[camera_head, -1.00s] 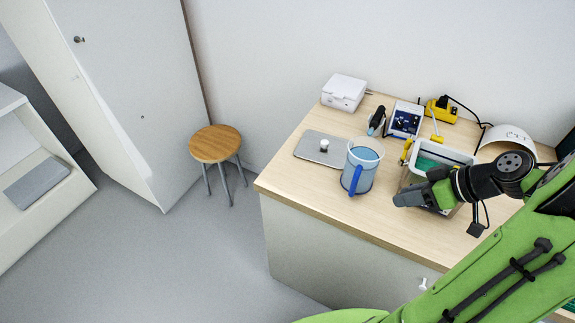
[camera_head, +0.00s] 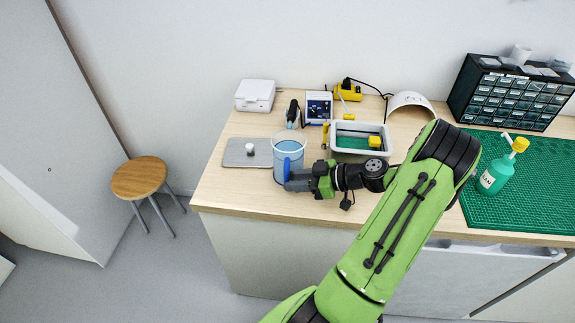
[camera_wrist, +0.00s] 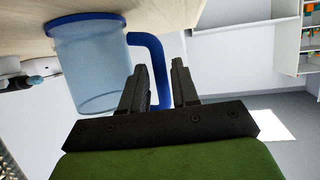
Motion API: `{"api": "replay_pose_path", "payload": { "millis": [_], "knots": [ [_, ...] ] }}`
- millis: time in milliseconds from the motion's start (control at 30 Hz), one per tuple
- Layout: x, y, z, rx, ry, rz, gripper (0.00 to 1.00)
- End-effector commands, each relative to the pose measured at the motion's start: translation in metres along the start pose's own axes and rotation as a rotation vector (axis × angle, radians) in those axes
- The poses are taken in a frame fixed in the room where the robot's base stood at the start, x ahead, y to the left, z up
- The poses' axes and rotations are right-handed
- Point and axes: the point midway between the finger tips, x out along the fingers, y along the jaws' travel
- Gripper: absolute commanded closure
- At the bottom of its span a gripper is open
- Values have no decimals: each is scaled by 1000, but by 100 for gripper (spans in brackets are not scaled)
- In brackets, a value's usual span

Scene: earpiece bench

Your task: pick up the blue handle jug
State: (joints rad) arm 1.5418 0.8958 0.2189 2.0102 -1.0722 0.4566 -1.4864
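The jug (camera_head: 289,150) is clear, bluish and upright on the wooden bench top, with a blue handle (camera_head: 286,169) facing the front. My gripper (camera_head: 298,184) is at the jug's front side, level with the handle.
The bench's front edge is near.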

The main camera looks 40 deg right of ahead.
Motion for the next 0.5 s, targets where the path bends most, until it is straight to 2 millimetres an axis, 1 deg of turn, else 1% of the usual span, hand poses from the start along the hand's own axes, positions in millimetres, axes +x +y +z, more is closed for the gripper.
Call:
{"api": "replay_pose_path", "payload": {
  "millis": [33,100,200,300,467,500],
  "knots": [
    [10,-1,0,0,2,-6,71],
    [25,-1,0,2,3,-7,71],
    [40,-1,0,2,2,-6,71],
    [47,0,0,2,0,-3,71],
    [46,0,0,2,0,-2,71],
    [46,0,0,2,0,-2,75]
  ]
}}
